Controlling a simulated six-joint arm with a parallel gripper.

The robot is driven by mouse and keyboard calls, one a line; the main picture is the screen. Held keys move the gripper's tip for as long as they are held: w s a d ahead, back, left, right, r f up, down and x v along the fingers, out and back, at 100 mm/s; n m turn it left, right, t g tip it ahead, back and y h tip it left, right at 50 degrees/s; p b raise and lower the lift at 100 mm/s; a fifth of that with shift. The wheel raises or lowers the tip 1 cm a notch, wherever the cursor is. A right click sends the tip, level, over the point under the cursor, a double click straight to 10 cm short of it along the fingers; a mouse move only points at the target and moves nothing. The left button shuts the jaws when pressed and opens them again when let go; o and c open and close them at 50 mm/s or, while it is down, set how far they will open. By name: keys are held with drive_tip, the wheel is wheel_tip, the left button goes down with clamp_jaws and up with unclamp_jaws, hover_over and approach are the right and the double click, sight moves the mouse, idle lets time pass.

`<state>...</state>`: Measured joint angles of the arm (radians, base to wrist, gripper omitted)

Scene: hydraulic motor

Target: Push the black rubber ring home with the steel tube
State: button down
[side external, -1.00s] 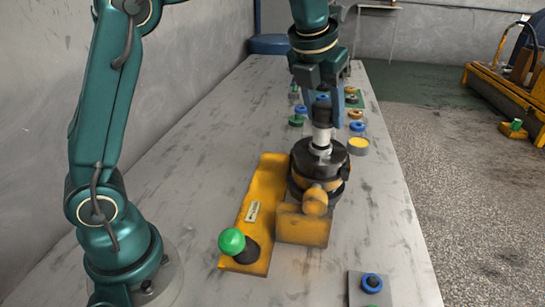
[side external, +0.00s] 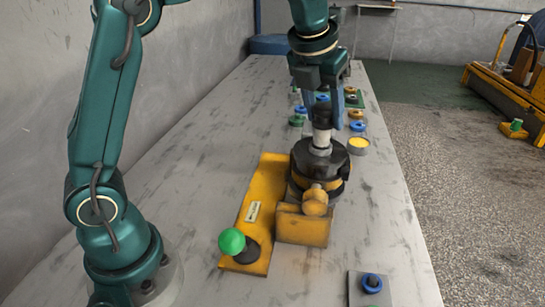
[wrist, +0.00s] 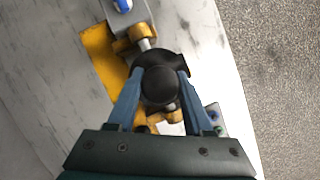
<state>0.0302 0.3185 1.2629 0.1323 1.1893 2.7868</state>
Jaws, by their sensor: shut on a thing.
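My gripper (side external: 323,114) has its blue fingers shut on the steel tube (side external: 321,136), an upright tool with a dark upper part. In the wrist view the tool's round black top (wrist: 160,86) sits between the fingertips of my gripper (wrist: 160,91). The tube's lower end stands at the centre of the top of the black and yellow motor (side external: 319,168). The motor is on a yellow fixture (side external: 303,226). I cannot make out the black rubber ring; it is hidden or blends with the dark motor top.
A yellow plate with a green knob (side external: 231,242) stands left of the motor. A grey block with a blue ring (side external: 371,283) is at the front right. Several small coloured parts and a yellow-topped cup (side external: 358,146) lie behind.

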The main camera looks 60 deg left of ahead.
drive_tip(key=shift+f, duration=0.1)
idle(0.4)
drive_tip(key=shift+r, duration=3.5)
